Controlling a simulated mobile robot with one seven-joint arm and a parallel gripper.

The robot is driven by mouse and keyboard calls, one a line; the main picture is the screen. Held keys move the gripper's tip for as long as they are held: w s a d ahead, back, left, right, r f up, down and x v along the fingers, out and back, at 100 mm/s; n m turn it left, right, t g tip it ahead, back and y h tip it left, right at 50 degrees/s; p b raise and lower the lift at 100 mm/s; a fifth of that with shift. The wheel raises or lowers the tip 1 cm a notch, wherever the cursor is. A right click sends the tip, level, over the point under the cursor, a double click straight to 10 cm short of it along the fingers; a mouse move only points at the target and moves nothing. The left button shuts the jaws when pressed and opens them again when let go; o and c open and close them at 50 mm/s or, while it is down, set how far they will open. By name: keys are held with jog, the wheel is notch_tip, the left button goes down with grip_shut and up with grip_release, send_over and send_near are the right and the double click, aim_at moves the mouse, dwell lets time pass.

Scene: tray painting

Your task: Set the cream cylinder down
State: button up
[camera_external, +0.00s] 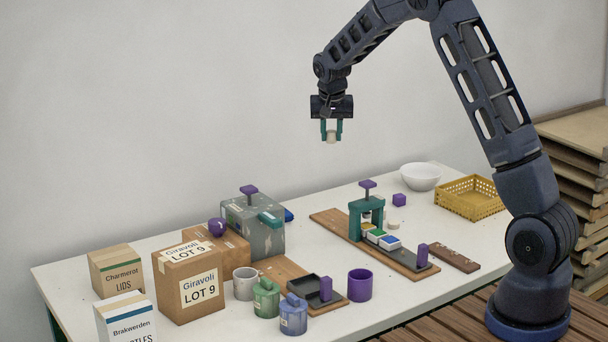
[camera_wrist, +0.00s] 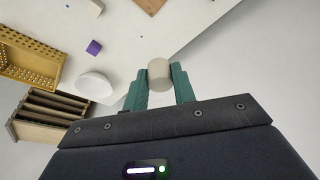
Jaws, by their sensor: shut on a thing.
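The cream cylinder (camera_external: 331,137) is between the green fingers of my gripper (camera_external: 331,130), high above the back of the white table (camera_external: 290,258). In the wrist view the cylinder (camera_wrist: 160,73) sits between the two fingertips of my gripper (camera_wrist: 159,80), with its round end toward the table. My gripper is shut on it, and nothing else touches the cylinder. Another small cream piece (camera_external: 392,227) stands on the table beside the green press frame (camera_external: 366,215).
A wooden board (camera_external: 330,217) carries the press and several coloured blocks. A white bowl (camera_external: 420,177), a purple cube (camera_external: 399,200) and a yellow basket (camera_external: 470,197) stand at the back right. Boxes (camera_external: 188,283), pots and a purple cup (camera_external: 360,284) crowd the left and front.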

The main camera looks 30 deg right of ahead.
send_over(307, 210)
jog(key=s, duration=0.1)
jog(key=f, duration=2)
jog(key=shift+w+a+f, duration=0.2)
jog(key=shift+f, duration=0.15)
jog(key=shift+f, duration=0.15)
jog(key=o, duration=0.9)
jog(key=shift+o, duration=0.2)
